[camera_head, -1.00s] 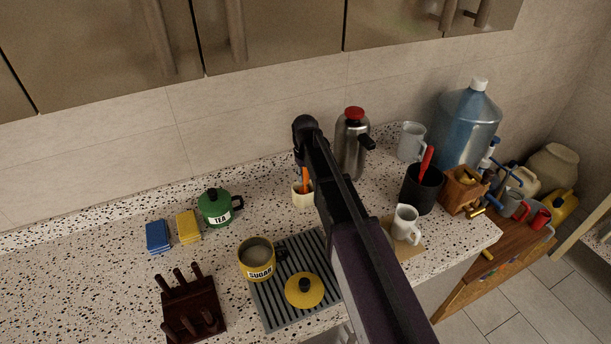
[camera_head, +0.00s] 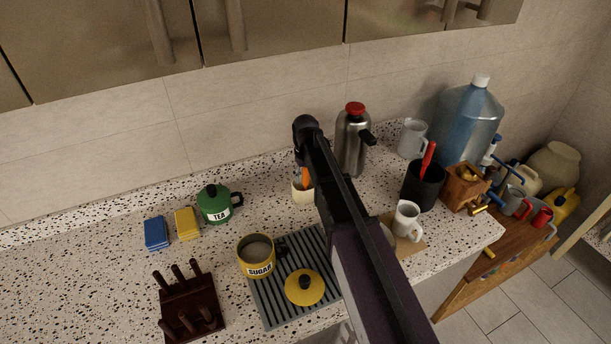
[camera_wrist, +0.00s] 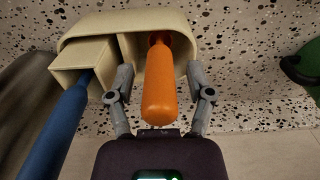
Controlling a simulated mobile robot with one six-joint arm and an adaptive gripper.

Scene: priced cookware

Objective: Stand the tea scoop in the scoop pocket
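A cream holder (camera_wrist: 140,20) has a small square pocket (camera_wrist: 85,55) on the left and a wider compartment on the right in the wrist view. An orange-handled utensil (camera_wrist: 170,85) stands in the wider compartment; its lower end is hidden. A blue handle (camera_wrist: 62,125) is at the square pocket's mouth; how deep it sits I cannot tell. I cannot tell which is the tea scoop. My gripper (camera_wrist: 160,80) is open, with one finger on each side of the orange handle. In the head view my arm partly covers the holder (camera_head: 300,195) and orange handle (camera_head: 305,178).
A steel flask (camera_head: 351,145) stands right of the holder. A green tea canister (camera_head: 214,205), an open sugar pot (camera_head: 256,257) and its yellow lid (camera_head: 304,287) on a grey rack (camera_head: 275,307) are to the left. A white mug (camera_head: 406,222) is at right.

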